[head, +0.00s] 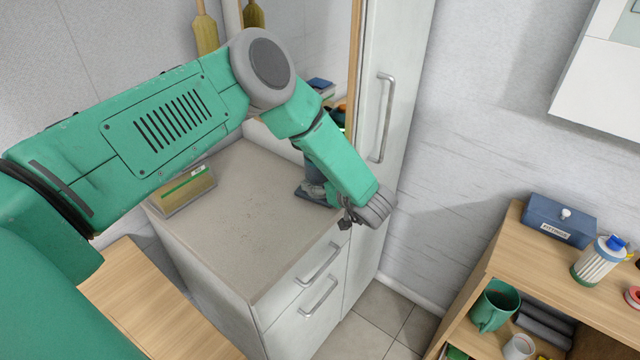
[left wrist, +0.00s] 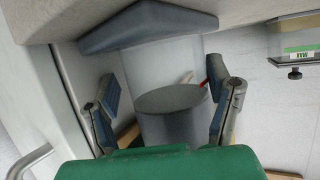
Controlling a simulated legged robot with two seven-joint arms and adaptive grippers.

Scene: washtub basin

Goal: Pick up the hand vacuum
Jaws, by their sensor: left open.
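A blue-grey object with a dark blue, flat base, which looks like the hand vacuum (head: 314,178), stands on the grey counter top (head: 235,235) near its back right corner. My forearm hides part of it. My left gripper (head: 344,218) is at the counter's right edge beside it, mostly hidden behind my wrist. In the left wrist view my open left gripper (left wrist: 164,108) has one finger on each side of the object's rounded grey body (left wrist: 172,118). I cannot tell whether either finger touches it. My right gripper is not in view.
A box with a green label (head: 186,188) sits at the counter's left. A tall white cabinet door (head: 392,110) with a handle rises behind my wrist.

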